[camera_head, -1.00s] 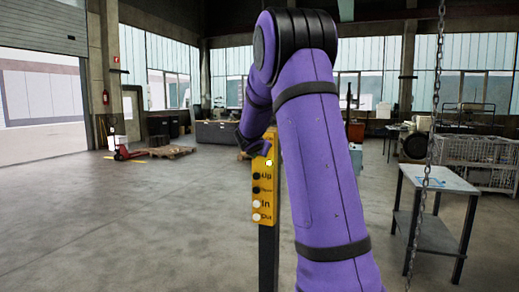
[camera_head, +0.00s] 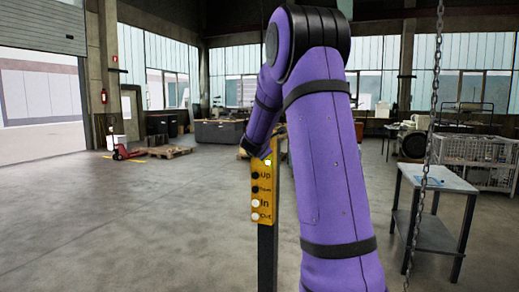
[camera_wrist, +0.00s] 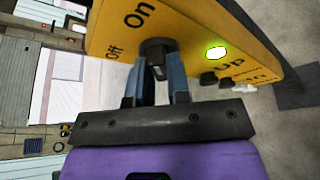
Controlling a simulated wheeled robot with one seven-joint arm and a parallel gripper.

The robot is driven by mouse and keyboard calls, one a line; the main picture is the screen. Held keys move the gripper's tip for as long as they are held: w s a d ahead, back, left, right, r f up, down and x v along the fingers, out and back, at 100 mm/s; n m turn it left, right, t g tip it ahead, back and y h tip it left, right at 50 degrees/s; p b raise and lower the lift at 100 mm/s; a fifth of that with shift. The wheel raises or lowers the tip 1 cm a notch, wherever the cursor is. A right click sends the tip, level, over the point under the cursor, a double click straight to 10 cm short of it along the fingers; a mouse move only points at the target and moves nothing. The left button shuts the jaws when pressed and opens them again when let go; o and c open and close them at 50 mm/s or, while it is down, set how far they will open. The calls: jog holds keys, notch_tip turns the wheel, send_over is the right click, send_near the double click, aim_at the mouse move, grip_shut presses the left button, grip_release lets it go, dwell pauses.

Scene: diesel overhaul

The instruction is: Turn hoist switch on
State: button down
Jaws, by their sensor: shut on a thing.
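In the wrist view the box (camera_wrist: 185,25) carries a dark round switch knob (camera_wrist: 156,46) beside the words On and Off. My gripper (camera_wrist: 157,68) is shut on this knob, one blue-grey finger on each side. A lamp (camera_wrist: 216,53) on the box glows green; it also shows in the head view (camera_head: 268,162). Which label the knob points to is unclear. My fingers cannot be made out in the head view.
A chain (camera_head: 432,130) hangs at the right, in front of a grey metal table (camera_head: 438,180). A wire crate (camera_head: 478,150) stands behind it. A red pallet jack (camera_head: 125,153) and a pallet are far left. The floor left of the box is clear.

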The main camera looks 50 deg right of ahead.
jog(key=c, duration=1.1)
grip_release()
jog(key=v, duration=1)
jog(key=shift+s+a+r, duration=0.1)
jog(key=shift+s+a, duration=0.1)
jog(key=shift+a, duration=0.1)
